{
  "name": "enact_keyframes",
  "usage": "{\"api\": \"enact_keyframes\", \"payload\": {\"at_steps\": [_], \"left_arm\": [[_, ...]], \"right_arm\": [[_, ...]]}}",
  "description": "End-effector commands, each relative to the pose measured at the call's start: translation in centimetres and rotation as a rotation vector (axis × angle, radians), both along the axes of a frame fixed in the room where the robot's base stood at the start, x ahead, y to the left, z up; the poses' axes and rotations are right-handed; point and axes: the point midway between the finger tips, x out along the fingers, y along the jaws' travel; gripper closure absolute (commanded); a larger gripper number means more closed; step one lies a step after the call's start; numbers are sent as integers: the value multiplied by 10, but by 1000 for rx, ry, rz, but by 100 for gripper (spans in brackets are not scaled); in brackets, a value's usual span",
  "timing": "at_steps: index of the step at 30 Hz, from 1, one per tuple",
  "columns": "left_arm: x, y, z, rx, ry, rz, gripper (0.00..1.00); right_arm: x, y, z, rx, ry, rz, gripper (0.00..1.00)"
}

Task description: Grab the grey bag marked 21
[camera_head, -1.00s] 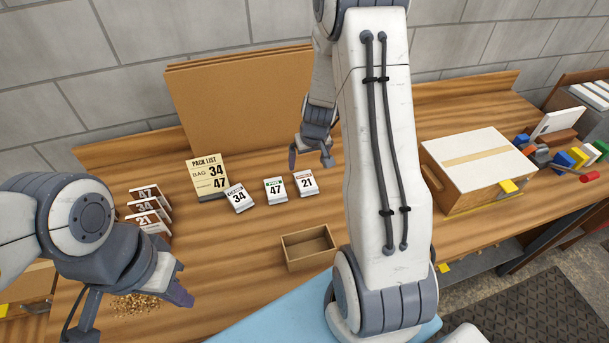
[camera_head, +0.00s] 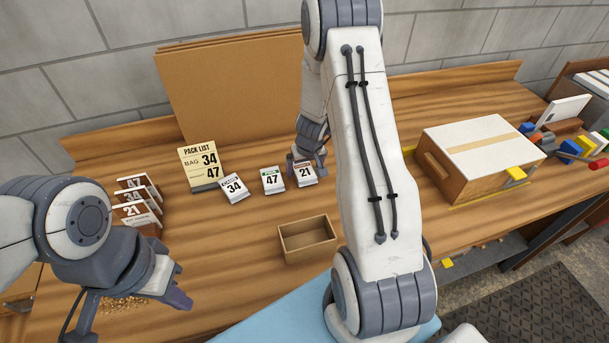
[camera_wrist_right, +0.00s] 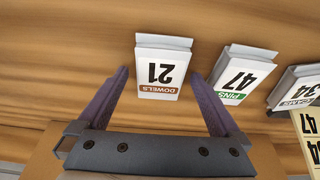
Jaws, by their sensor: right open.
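The grey-white bag marked 21 (camera_head: 306,178) stands on the table at the right end of a row of bags. In the right wrist view the bag (camera_wrist_right: 162,72) shows upside down, with a brown DOWELS label. My right gripper (camera_head: 307,163) is open at the bag in the head view. In the wrist view its fingers (camera_wrist_right: 159,76) are spread to either side of the bag, with gaps between them and it. My left gripper (camera_head: 178,292) hangs over the table's front left; whether its jaws are apart is unclear.
Bag 47 (camera_head: 272,181) stands close beside bag 21, and bag 34 (camera_head: 234,188) is further left by the pack list card (camera_head: 200,168). An open wooden box (camera_head: 307,240) is in front. A large lidded box (camera_head: 476,160) is at right.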

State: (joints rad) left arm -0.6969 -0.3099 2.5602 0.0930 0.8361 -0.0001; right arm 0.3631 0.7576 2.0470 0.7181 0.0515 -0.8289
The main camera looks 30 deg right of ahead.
Motion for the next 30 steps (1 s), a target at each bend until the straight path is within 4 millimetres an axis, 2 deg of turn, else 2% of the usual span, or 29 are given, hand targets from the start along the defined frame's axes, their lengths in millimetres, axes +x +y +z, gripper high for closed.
{"api": "enact_keyframes", "payload": {"at_steps": [4,8,9,11,22,30], "left_arm": [[0,0,1,0,0,0,100],[0,0,1,0,0,0,100],[0,0,1,0,0,0,100],[0,0,1,0,0,0,100],[0,0,6,0,0,0,100],[0,0,30,0,0,1,100]], "right_arm": [[0,0,1,0,0,0,0],[0,0,1,0,0,0,50],[0,0,1,0,0,-1,65],[0,0,1,0,0,-1,88],[0,0,7,0,-1,-2,89],[0,0,34,0,-2,0,89]]}}
